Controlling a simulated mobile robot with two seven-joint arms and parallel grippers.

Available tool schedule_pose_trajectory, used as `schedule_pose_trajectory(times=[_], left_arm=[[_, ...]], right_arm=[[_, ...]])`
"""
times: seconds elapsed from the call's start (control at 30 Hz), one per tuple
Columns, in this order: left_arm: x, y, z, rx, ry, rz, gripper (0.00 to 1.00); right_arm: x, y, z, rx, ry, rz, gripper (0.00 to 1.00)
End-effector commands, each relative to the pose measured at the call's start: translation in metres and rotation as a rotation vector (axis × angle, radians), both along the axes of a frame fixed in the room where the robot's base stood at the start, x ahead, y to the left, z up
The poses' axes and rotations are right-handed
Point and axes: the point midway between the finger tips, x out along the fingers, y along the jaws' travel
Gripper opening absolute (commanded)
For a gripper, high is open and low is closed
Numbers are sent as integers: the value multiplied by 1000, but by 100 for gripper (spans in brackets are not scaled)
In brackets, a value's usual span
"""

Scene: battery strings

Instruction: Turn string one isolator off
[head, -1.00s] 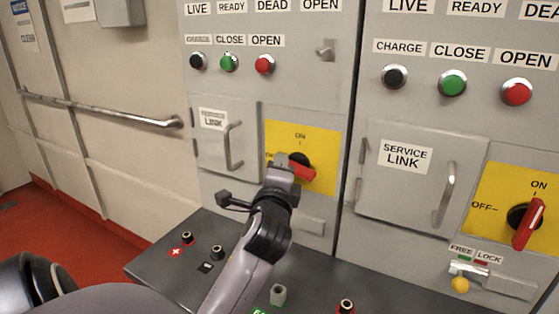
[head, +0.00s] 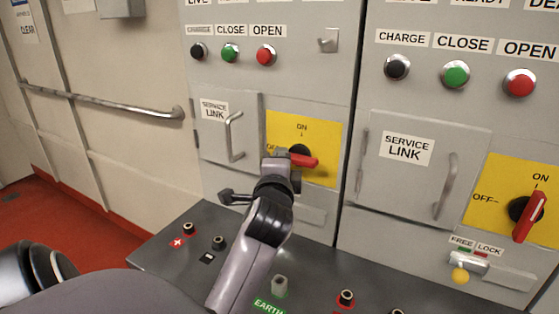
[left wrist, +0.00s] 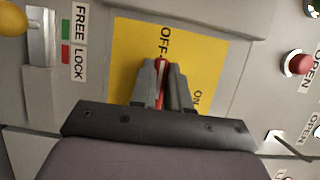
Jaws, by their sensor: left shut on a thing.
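The isolator on the left panel has a red handle (head: 304,161) on a black hub over a yellow plate (head: 325,130) marked ON at the top and OFF at the left. The handle lies nearly level, in line with OFF. My left gripper (head: 279,161) is shut on its left end, hiding most of the OFF label. In the left wrist view the red handle (left wrist: 162,82) stands between both fingers and points at OFF. My right gripper is not in view.
The right panel has another isolator with a red handle (head: 530,216), tilted nearly upright. A FREE/LOCK latch with a yellow knob (head: 460,275) is below it. Service link doors (head: 420,200) have protruding handles. A dark shelf with terminals (head: 346,298) lies below.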

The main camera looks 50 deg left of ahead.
Motion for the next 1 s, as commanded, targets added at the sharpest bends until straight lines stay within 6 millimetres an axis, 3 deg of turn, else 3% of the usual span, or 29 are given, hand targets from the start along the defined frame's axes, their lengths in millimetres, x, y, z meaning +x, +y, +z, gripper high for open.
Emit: schedule_pose_trajectory(times=[0.03,0.1,0.67,1.0], left_arm=[[3,-3,4,-3,-16,-12,19],[3,-3,4,-3,-16,-12,42],[1,-2,-1,-2,-1,-5,42],[-32,-29,1,-1,-9,-7,42]], right_arm=[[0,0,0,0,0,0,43],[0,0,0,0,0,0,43],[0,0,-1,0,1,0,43],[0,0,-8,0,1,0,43]])
